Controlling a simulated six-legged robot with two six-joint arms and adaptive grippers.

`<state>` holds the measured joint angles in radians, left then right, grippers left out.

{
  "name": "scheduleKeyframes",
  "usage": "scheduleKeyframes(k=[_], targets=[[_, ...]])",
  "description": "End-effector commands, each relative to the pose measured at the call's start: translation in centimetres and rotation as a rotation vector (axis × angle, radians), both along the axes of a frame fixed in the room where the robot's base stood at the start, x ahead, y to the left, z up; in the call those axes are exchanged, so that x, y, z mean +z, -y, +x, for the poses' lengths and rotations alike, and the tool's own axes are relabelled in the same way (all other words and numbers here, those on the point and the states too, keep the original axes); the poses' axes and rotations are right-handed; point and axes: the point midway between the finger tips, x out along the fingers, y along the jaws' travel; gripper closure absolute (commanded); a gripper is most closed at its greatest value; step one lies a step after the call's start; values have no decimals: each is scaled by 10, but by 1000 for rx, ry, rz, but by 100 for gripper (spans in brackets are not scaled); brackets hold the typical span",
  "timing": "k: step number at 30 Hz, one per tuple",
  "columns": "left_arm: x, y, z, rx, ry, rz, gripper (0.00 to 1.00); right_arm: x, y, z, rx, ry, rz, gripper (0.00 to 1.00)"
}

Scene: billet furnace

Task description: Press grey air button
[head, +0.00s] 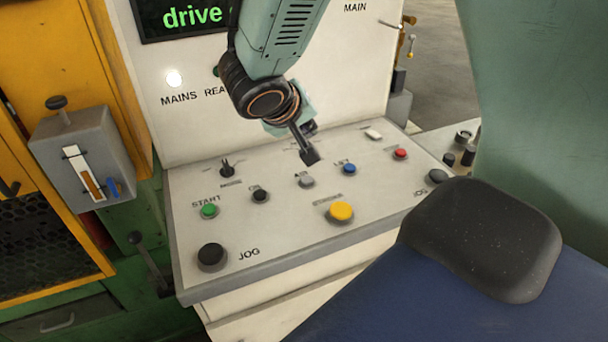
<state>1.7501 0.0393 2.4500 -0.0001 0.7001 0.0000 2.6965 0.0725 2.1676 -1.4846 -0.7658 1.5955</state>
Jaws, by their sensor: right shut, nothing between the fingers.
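The grey air button (306,181) sits in the middle row of the sloped white control panel (225,263), between a black button and a blue one. Its label is partly hidden. My right gripper (311,157) is shut and empty, its tips pointing down at the panel just behind the grey button in the picture. A small gap shows between the tips and the button, but I cannot tell how high the tips are. My left gripper is not in view.
Nearby are a blue button (345,169), black button (261,195), yellow button (340,212), green START button (209,211), red button (400,154) and white button (374,134). A black JOG knob (212,256) stands front left.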

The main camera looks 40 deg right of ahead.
Motion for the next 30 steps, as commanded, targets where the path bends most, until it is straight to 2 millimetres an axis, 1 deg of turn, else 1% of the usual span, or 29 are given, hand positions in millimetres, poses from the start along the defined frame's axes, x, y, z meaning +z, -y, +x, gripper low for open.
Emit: scheduleKeyframes(k=[7, 11, 25, 30], targets=[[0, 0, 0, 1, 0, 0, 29, 0, -1, -3, 1, 1, 0, 100], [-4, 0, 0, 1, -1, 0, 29, -8, -1, -3, 1, -2, 0, 100], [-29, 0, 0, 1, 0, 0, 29, -66, -3, 0, 2, -3, 0, 100], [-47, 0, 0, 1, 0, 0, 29, -79, -2, 1, 1, 1, 0, 100]])
